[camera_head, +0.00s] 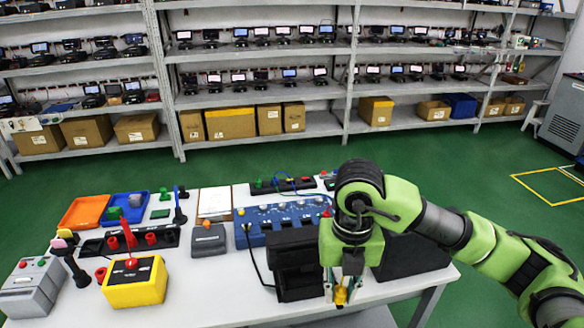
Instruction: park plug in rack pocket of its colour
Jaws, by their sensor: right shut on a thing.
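My right gripper (341,291) points down near the table's front edge and is shut on a small yellow plug (340,295). The plug shows between the fingertips, low over or at the white tabletop; I cannot tell whether it touches. A black rack (165,236) with red pieces in or on it lies at left. Another black rack (262,188) with green and red pieces lies at the back. I cannot make out a yellow pocket in either. My left gripper is not in view.
A blue panel (248,236) with leads and black blocks (294,262) stand left of my right gripper. A yellow box (136,287) with a red knob, a grey button box (36,286), an orange tray (83,211) and a blue tray (122,205) fill the left. The front middle tabletop (215,290) is clear.

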